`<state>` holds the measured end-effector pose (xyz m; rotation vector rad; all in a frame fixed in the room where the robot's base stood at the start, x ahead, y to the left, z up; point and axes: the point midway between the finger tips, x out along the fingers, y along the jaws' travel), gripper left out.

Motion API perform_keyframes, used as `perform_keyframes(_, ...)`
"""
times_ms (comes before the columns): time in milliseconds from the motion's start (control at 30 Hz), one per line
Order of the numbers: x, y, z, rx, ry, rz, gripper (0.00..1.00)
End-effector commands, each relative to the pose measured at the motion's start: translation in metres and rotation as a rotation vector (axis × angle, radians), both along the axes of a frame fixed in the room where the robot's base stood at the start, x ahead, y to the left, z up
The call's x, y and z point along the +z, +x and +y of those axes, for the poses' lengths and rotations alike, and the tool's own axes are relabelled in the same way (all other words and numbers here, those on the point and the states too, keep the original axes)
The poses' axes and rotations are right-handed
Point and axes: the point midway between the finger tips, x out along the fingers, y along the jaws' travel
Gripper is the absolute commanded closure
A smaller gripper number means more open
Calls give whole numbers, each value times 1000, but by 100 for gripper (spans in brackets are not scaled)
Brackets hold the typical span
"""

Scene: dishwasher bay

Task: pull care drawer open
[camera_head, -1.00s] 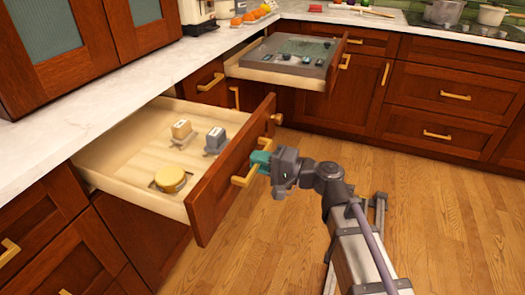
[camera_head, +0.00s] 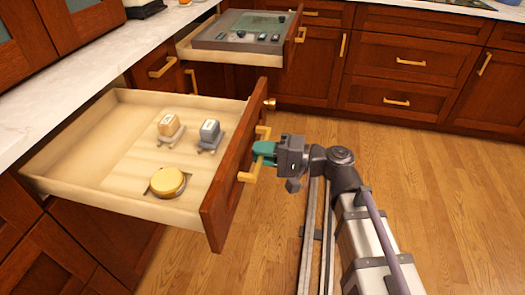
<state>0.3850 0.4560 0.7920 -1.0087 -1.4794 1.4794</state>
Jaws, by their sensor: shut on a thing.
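The care drawer (camera_head: 232,180) stands pulled well out from the cabinet under the left counter. Its front is dark red wood with a brass handle (camera_head: 247,174). Inside on the pale wooden floor (camera_head: 130,150) lie a round yellow tin (camera_head: 168,182), a small tan-and-white item (camera_head: 169,127) and a small grey item (camera_head: 210,132). My gripper (camera_head: 264,152), with teal fingers, is shut on the handle from the right side. The fingers partly cover the handle.
A second open drawer (camera_head: 190,45) with a grey tray (camera_head: 245,32) of dark items juts out at the back. A brass knob (camera_head: 269,103) sits near the care drawer's far corner. Closed cabinets line the back. The wooden floor (camera_head: 430,190) on the right is clear.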

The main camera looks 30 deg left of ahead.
Motion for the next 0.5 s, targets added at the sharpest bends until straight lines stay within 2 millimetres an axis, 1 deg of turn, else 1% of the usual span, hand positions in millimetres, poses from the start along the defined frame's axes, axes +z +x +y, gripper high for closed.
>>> perform_keyframes(33,0,0,0,1,0,0,100)
perform_keyframes(67,0,0,0,1,0,0,81)
perform_keyframes(300,0,0,0,0,0,0,58)
perform_keyframes(500,0,0,0,0,0,0,57)
